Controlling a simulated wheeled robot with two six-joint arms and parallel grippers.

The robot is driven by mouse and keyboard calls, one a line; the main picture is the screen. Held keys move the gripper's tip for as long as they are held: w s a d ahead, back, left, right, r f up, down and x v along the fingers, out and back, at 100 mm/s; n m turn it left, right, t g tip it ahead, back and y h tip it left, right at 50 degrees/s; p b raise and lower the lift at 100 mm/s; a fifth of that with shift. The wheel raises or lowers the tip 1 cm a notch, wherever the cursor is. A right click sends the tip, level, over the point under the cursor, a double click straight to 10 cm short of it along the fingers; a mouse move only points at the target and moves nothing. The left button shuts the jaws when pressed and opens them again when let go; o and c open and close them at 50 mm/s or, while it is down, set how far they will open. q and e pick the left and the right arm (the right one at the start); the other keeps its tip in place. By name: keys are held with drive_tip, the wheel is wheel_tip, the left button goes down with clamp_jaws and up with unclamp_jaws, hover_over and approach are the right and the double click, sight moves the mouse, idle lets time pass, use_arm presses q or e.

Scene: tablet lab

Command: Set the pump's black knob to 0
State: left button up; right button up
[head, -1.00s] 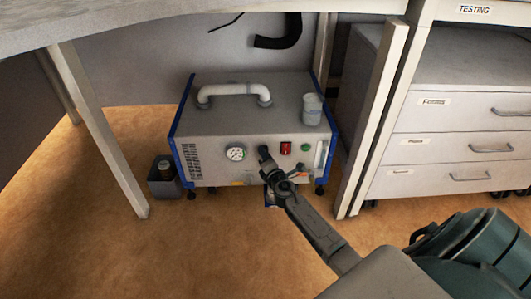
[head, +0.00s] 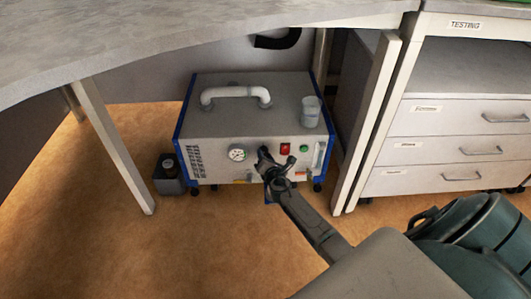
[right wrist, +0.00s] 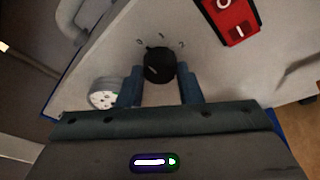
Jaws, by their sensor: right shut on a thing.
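The pump (head: 215,125) is a grey box with blue edges, standing on the floor under the table. Its black knob (right wrist: 159,65) is on the front panel, with the marks 0, 1 and 2 printed around its far side. My right gripper (right wrist: 160,86) is shut on the knob, one finger on each side. A small bump on the knob's rim is on the side towards the 0; I cannot tell its exact setting. In the head view my right gripper (head: 268,160) is against the panel and hides the knob. My left gripper is not in view.
A round gauge (head: 238,153) is left of the knob, and a red switch (head: 285,148) and green button (head: 304,148) are right of it. A beaker (head: 311,112) stands on the pump. Table legs (head: 115,145) flank the pump. Drawers (head: 455,148) stand at right.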

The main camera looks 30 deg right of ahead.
drive_tip(key=shift+n+p, duration=0.35)
drive_tip(key=shift+n, duration=0.05)
idle(0.4)
drive_tip(key=o, duration=0.9)
drive_tip(key=shift+c, duration=0.2)
drive_tip(key=shift+o, duration=0.6)
